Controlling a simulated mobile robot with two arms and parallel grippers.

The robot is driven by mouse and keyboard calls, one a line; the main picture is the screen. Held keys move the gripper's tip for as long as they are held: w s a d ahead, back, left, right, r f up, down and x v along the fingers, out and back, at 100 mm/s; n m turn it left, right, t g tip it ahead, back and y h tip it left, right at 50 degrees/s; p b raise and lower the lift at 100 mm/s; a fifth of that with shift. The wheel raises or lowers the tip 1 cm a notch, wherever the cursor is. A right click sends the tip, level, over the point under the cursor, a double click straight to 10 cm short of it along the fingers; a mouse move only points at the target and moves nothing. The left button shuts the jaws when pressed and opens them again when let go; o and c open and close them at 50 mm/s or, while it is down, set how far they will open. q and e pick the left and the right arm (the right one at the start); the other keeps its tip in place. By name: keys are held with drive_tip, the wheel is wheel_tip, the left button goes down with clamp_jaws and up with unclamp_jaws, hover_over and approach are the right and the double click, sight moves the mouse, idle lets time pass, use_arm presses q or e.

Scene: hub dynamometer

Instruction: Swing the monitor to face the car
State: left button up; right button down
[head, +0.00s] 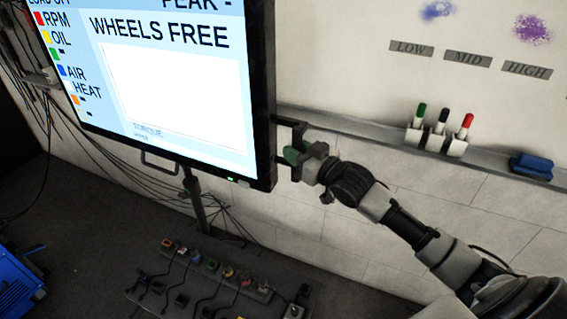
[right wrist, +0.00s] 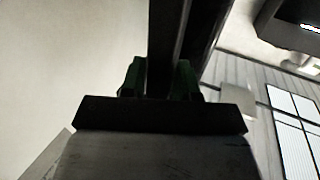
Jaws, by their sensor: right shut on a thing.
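The monitor (head: 170,85) is a large screen with a black frame at the upper left of the head view. Its lit face shows "WHEELS FREE" and an empty white plot. It stands on a thin dark post (head: 195,200). My right gripper (head: 293,154) is at the monitor's right edge, shut on a dark handle bar there. In the right wrist view the green fingertips (right wrist: 161,80) sit on either side of the dark bar (right wrist: 180,40). The car is not in the head view. My left gripper is not in view.
A wall ledge with several markers (head: 441,129) and a blue eraser (head: 531,166) runs behind my right arm. Cables hang below the monitor. A strip of several plugs (head: 215,270) lies low in front, and a blue object (head: 18,285) stands at the lower left.

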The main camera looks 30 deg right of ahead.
drive_tip(key=shift+w+d, duration=0.1)
drive_tip(key=shift+d, duration=0.1)
drive_tip(key=c, duration=1)
unclamp_jaws()
drive_tip(key=shift+o, duration=0.2)
drive_tip(key=shift+s+f, duration=0.1)
drive_tip(key=shift+s, duration=0.3)
drive_tip(key=b+v, duration=0.2)
drive_tip(key=v, duration=0.8)
drive_tip(key=shift+b, duration=0.4)
